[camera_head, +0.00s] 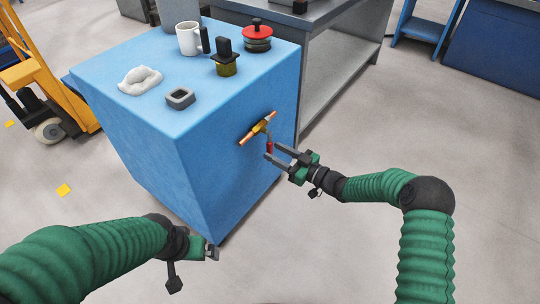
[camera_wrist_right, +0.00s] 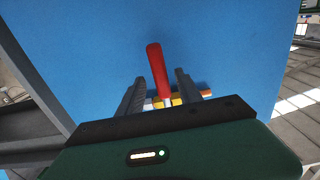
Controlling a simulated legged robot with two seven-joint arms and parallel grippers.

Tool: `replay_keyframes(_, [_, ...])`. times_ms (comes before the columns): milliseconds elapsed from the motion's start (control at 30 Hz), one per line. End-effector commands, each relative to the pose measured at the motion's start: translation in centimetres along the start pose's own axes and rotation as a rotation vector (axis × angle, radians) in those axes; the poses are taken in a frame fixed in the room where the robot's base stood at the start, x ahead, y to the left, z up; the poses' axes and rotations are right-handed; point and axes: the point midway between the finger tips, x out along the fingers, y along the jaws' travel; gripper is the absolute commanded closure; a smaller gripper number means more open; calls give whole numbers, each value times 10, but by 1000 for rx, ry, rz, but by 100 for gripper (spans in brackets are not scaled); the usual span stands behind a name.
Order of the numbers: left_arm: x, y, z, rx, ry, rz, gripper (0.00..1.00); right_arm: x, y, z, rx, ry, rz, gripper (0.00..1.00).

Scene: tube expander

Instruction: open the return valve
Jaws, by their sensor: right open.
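The valve (camera_head: 262,127) is a brass body on a short copper pipe, mounted on the right-hand side face of the blue cabinet (camera_head: 150,150). Its red lever handle (camera_head: 270,147) hangs down in the head view. My right gripper (camera_head: 272,151) is open at the handle. In the right wrist view the red handle (camera_wrist_right: 157,70) stands between the two grey fingers, with gaps on both sides. The brass and copper parts (camera_wrist_right: 175,100) show low between and beside the fingers, partly hidden by the gripper body. My left gripper (camera_head: 213,252) is low near the cabinet's bottom corner, away from the valve; its jaws are unclear.
On the cabinet top are a white mug (camera_head: 188,38), a red-topped part (camera_head: 257,35), a black and yellow part (camera_head: 226,62), a grey square block (camera_head: 180,98) and a white cloth (camera_head: 140,80). A grey workbench (camera_head: 345,50) stands behind. Floor to the right is clear.

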Motion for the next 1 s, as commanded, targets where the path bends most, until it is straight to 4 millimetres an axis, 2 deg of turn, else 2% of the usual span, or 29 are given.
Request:
replay_keyframes(33, [9, 0, 2, 0, 0, 0, 0, 9, 0, 4, -2, 2, -2, 58])
replay_keyframes(200, [15, 0, 3, 0, 0, 0, 0, 27, 0, 1, 0, 1, 1, 58])
replay_keyframes(467, [14, 0, 3, 0, 0, 0, 0, 29, 0, -1, 0, 0, 1, 58])
replay_keyframes(800, [14, 0, 3, 0, 0, 0, 0, 29, 0, 0, 0, -1, 1, 100])
replay_keyframes(1000, [14, 0, 3, 0, 0, 0, 0, 28, 0, 0, 1, -1, 1, 100])
